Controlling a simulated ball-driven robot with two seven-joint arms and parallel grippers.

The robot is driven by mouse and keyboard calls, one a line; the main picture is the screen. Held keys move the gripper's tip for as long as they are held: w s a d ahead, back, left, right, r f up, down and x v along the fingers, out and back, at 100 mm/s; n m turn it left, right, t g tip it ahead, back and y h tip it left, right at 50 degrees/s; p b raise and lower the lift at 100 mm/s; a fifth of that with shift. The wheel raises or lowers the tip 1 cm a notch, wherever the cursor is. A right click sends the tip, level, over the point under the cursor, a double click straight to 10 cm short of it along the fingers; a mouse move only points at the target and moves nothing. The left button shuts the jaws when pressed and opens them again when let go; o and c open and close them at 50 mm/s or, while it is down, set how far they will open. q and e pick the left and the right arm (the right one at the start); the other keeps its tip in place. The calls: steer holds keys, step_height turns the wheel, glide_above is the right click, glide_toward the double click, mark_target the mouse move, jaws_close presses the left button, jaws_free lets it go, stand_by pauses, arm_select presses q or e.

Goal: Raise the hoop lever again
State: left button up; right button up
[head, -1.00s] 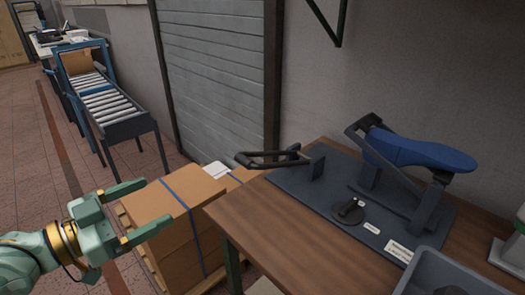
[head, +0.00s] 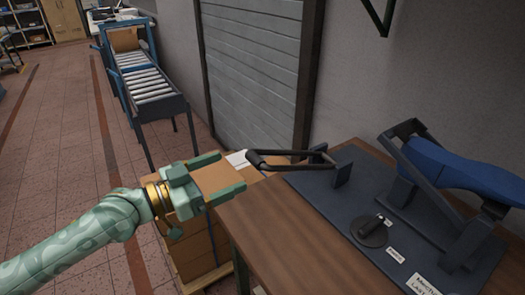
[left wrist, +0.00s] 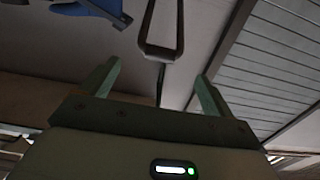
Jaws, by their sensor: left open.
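The hoop lever (head: 257,160) is a black elongated loop with a thicker grip at its left end. It lies low and nearly level, reaching left from its bracket (head: 342,174) past the table's back left edge. My left gripper (head: 231,173) is open and empty, just left of the loop's grip end and apart from it. In the left wrist view the hoop (left wrist: 160,52) hangs into the picture beyond and between the open fingers (left wrist: 158,76). A blue shoe last (head: 455,168) sits on a dark stand on the base plate (head: 335,205). My right gripper is not in view.
The wooden table (head: 265,225) carries the plate, with a round dark knob (head: 369,231) and labels on it. Strapped cardboard boxes (head: 190,245) stand under and beside my left gripper. A roller conveyor (head: 150,90) stands farther back.

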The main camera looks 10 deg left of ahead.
arm_select(q)
steer(key=x, duration=1)
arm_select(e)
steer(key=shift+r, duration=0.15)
arm_select(q)
steer(key=shift+f, duration=0.1)
